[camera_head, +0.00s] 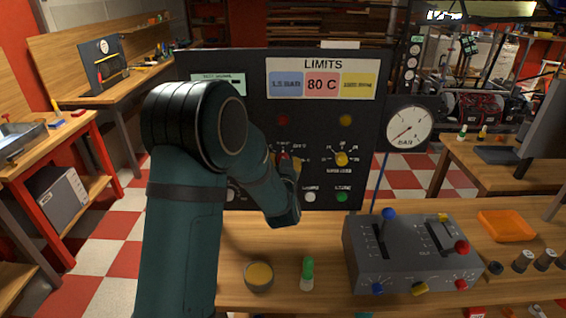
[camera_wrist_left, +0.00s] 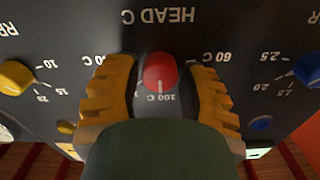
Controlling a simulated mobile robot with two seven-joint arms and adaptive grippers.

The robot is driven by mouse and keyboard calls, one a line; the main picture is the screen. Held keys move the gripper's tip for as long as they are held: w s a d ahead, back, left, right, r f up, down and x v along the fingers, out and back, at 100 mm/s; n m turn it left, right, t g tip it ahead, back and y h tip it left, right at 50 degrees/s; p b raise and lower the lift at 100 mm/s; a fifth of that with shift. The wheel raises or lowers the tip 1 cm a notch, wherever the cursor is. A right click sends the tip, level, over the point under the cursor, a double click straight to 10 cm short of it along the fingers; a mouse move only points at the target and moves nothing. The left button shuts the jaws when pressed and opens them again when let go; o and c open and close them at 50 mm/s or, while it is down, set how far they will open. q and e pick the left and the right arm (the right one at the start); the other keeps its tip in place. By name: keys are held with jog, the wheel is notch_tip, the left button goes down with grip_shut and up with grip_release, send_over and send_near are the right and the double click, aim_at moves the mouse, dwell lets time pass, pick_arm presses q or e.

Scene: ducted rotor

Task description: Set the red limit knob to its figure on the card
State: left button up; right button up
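The limits card (camera_head: 321,79) on the dark panel (camera_head: 250,65) has a blue field, a red field reading 80 C and a yellow field. The red knob (camera_wrist_left: 160,72) sits under the label HEAD C, seen upside down in the wrist view. Its white line points at the 100 C mark; a 60 C mark is at picture right. My left gripper (camera_wrist_left: 160,90) has its orange fingers on both sides of the knob, with small gaps showing. In the head view my left gripper (camera_head: 290,168) is at the panel and partly hides the knob. My right gripper is not in view.
A yellow knob (camera_wrist_left: 16,78) and a blue knob (camera_wrist_left: 308,69) flank the red one. A pressure gauge (camera_head: 408,127) is beside the panel. A grey lever box (camera_head: 400,262), a yellow-topped round pot (camera_head: 258,277) and a green-capped bottle (camera_head: 307,273) stand on the bench.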

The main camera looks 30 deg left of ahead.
pick_arm(q)
grip_shut()
jog(key=shift+n+b, duration=4.9)
jog(key=shift+b, duration=0.45)
jog(key=o, duration=0.6)
grip_release()
jog(key=shift+o, duration=0.2)
